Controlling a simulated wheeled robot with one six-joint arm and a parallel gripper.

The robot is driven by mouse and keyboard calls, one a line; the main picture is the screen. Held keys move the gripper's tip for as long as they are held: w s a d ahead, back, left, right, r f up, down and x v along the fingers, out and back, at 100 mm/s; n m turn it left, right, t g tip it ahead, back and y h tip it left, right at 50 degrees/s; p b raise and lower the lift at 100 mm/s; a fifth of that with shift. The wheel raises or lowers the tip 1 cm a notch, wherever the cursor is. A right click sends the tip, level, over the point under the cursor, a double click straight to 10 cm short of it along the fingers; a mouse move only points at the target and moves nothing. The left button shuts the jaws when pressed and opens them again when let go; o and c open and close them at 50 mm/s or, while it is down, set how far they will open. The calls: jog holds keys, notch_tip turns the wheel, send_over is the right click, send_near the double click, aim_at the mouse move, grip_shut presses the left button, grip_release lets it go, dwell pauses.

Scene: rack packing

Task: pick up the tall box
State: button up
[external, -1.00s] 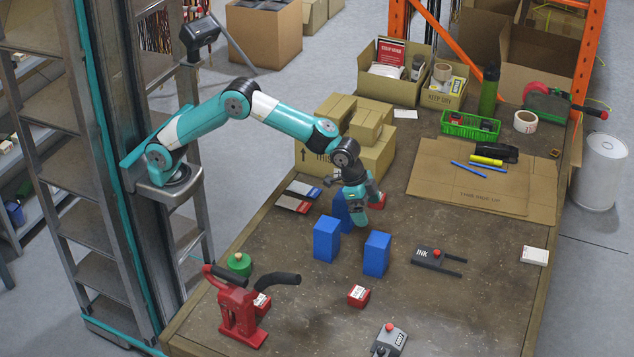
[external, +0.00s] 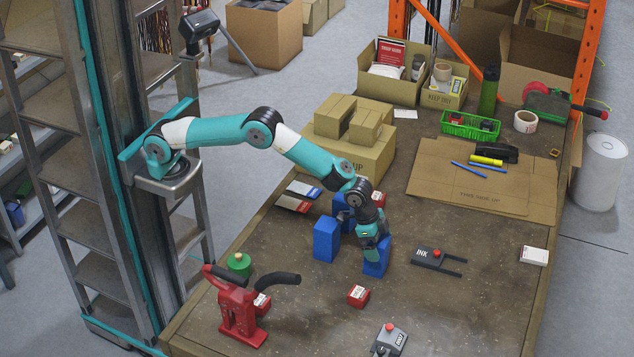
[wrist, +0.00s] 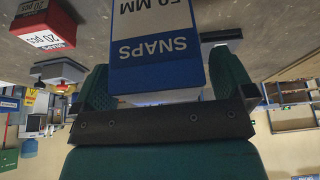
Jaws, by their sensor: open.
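Three upright blue boxes stand mid-table: a left one (external: 326,240), a back one (external: 341,207) partly behind my arm, and a right one (external: 376,268) at my gripper. They look much alike, so I cannot tell which is meant by tall. My gripper (external: 373,246) points down over the right box and hides its upper part. In the wrist view a blue and white box (wrist: 160,55) marked SNAPS fills the space between the fingers of my gripper (wrist: 162,82). The jaws are open around it. Whether either finger touches it is unclear.
A small red box (external: 358,296) lies in front, with a red tape dispenser (external: 240,312) to its left. A black INK item (external: 430,256) lies to the right. Brown cartons (external: 350,160) stand behind. Bare table shows between these.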

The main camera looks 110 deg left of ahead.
jog(key=shift+c, duration=0.5)
jog(key=shift+r, duration=0.1)
jog(key=c, duration=1.1)
